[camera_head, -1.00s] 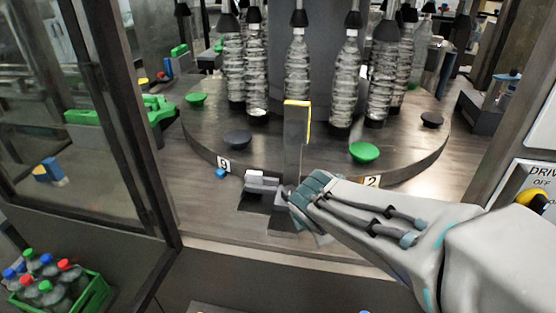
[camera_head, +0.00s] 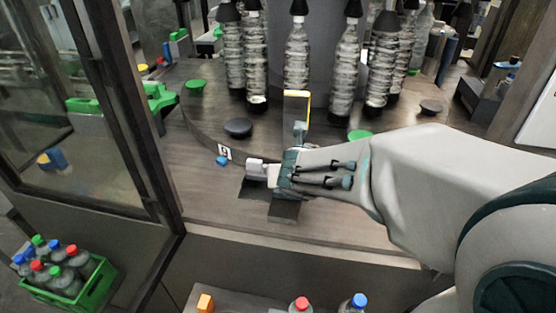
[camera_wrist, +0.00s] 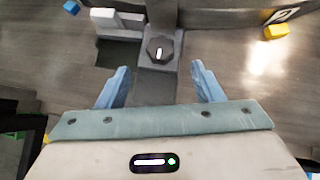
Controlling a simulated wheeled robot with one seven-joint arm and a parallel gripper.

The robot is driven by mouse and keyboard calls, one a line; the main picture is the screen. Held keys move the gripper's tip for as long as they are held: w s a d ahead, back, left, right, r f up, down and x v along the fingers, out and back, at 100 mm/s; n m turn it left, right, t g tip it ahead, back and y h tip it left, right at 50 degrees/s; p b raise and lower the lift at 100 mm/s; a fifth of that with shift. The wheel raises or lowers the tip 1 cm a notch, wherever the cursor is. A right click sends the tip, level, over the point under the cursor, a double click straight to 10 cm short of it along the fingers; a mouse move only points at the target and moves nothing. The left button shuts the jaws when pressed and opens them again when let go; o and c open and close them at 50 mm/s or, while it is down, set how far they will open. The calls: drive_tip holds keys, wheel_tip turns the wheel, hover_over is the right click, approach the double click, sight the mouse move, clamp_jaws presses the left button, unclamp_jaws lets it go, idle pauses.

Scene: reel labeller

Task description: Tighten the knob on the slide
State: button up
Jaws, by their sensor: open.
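The knob (camera_wrist: 160,50) is a dark, many-sided cap with a white mark on top, seen in the wrist view. It sits on the grey slide (camera_wrist: 150,88), which stands on the machine deck. My gripper (camera_wrist: 161,66) is open, with its blue fingers apart on either side of the slide and the knob just beyond the tips, centred between them. The fingers do not appear to touch it. In the head view, my gripper (camera_head: 282,170) covers the knob; the slide's dark foot (camera_head: 284,211) and yellow-edged upright plate (camera_head: 297,106) show around it.
A round table with clear bottles (camera_head: 297,55) stands behind the slide. A dark disc (camera_head: 238,127) and green discs (camera_head: 195,85) sit on it. A blue block (camera_head: 222,160) lies left of the slide. A glass door frame (camera_head: 135,110) bounds the left; bare deck lies between.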

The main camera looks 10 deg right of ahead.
drive_tip(key=b+x, duration=0.4)
drive_tip(key=x, duration=0.3)
drive_tip(key=shift+w+f, duration=0.15)
drive_tip(key=shift+f, duration=0.1)
drive_tip(key=shift+w+d+f, duration=0.1)
drive_tip(key=shift+w+f, duration=0.3)
drive_tip(key=shift+w, duration=0.2)
drive_tip(key=c, duration=1)
